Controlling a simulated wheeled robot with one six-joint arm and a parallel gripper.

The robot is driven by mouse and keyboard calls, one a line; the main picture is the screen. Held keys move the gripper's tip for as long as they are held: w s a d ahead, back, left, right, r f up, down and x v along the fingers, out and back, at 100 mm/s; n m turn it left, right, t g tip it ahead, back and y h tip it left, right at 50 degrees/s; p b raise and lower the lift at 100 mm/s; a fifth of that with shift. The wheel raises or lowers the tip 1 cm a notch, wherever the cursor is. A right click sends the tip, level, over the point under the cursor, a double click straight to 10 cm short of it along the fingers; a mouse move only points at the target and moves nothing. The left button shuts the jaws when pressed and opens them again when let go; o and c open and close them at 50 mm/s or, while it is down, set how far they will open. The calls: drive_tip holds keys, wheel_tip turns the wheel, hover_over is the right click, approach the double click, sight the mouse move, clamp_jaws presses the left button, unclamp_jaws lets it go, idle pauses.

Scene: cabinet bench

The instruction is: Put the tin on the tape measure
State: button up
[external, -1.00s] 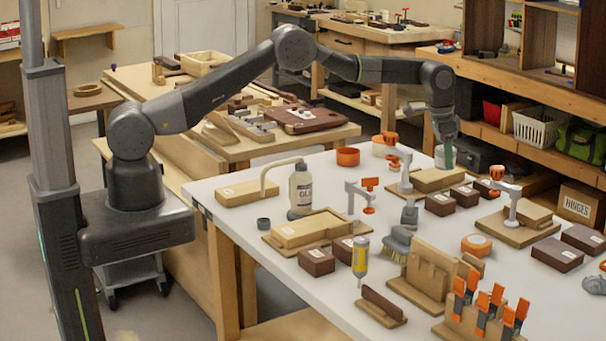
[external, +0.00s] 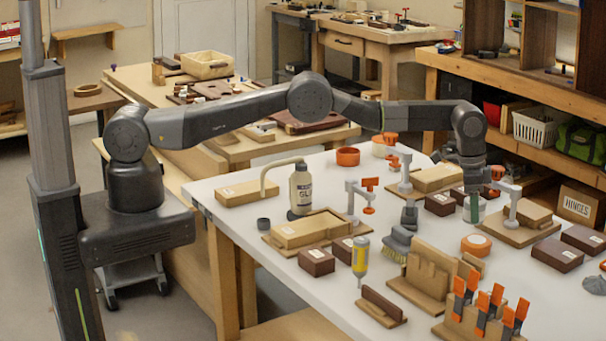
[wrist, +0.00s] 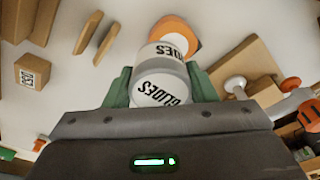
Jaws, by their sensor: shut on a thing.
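The tin (wrist: 162,88) is a pale grey-white cylinder with a GLIDES label. My gripper (wrist: 160,82) is shut on it, with green fingers on both sides. In the external view the tin (external: 474,211) hangs upright below my gripper (external: 473,200), partly covered by the fingers. The round orange thing with a pale top, which I take as the tape measure (external: 476,244), lies on the white table just in front of the tin. In the wrist view the tape measure (wrist: 183,32) shows beyond the tin and is partly hidden by it. The two look apart.
An orange clamp on a wooden board (external: 508,232) stands close to the right of the tin. A dark box (external: 440,204) is to its left. A brush (external: 398,243) and a wooden rack (external: 428,272) stand at the left of the tape measure. Dark boxes (external: 557,254) lie at the right.

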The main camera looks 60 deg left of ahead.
sight(468, 200)
wheel_tip(468, 200, down, 4)
drive_tip(key=shift+r+b, duration=0.1)
drive_tip(key=shift+b, duration=0.85)
drive_tip(key=shift+f+p, duration=0.4)
drive_tip(key=shift+p, duration=0.15)
drive_tip(key=shift+f, duration=0.55)
drive_tip(key=shift+f, duration=0.2)
drive_tip(key=o, duration=1)
drive_tip(key=shift+r, duration=0.15)
drive_tip(key=r, duration=0.4)
drive_tip(key=s+a+r+b, duration=0.1)
drive_tip(key=r, duration=0.7)
drive_tip(key=shift+s+a+b, duration=0.15)
drive_tip(key=shift+a+b, duration=0.05)
drive_tip(key=shift+b, duration=0.2)
